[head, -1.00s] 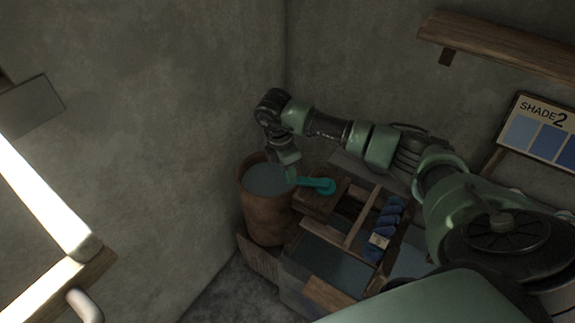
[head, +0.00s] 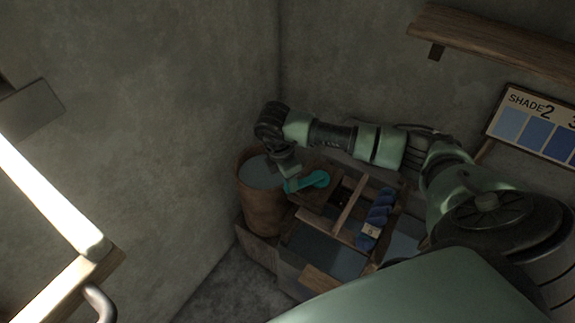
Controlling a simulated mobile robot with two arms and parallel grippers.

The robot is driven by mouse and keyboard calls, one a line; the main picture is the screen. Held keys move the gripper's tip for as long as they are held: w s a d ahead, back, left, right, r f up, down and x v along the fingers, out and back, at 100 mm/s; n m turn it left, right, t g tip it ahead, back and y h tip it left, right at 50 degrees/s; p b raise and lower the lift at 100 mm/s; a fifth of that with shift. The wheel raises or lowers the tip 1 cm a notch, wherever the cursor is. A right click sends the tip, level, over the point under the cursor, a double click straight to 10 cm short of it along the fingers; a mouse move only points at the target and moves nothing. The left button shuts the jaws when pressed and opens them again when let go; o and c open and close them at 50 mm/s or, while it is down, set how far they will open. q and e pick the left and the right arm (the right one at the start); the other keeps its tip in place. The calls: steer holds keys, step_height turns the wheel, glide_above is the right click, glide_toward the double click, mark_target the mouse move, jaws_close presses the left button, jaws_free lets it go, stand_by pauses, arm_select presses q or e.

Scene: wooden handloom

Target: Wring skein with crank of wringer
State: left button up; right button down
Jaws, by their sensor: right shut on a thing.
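A teal crank (head: 314,180) sits by the wooden wringer frame in the corner, beside a brown bucket. My right gripper (head: 290,182) reaches down from above and is shut on the crank's left end. A blue twisted skein (head: 377,217) with a pale band lies along the right part of the wooden frame (head: 348,206). The gripper's fingertips are small and dark in this view. My left gripper is not in view.
The brown bucket (head: 262,205) with grey liquid stands left of the crank, close to the wall. A shade card (head: 540,125) leans at the right below a wooden shelf (head: 490,42).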

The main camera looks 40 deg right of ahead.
steer(key=s, duration=0.1)
steer(key=s+p, duration=0.1)
steer(key=s, duration=0.1)
steer(key=s+f, duration=0.1)
steer(key=shift+s+a+p, duration=0.15)
steer(key=shift+a+p, duration=0.1)
steer(key=shift+p, duration=0.15)
steer(key=shift+r, duration=0.1)
steer(key=c, duration=1.3)
jaws_free()
steer(key=shift+s, duration=0.15)
steer(key=o, duration=1.1)
steer(key=shift+s+r, duration=0.3)
steer(key=shift+s, duration=0.1)
steer(key=shift+w, duration=0.1)
step_height(320, 180, up, 8)
steer(key=p, duration=0.5)
steer(key=shift+w+p, duration=0.35)
steer(key=shift+w, duration=0.1)
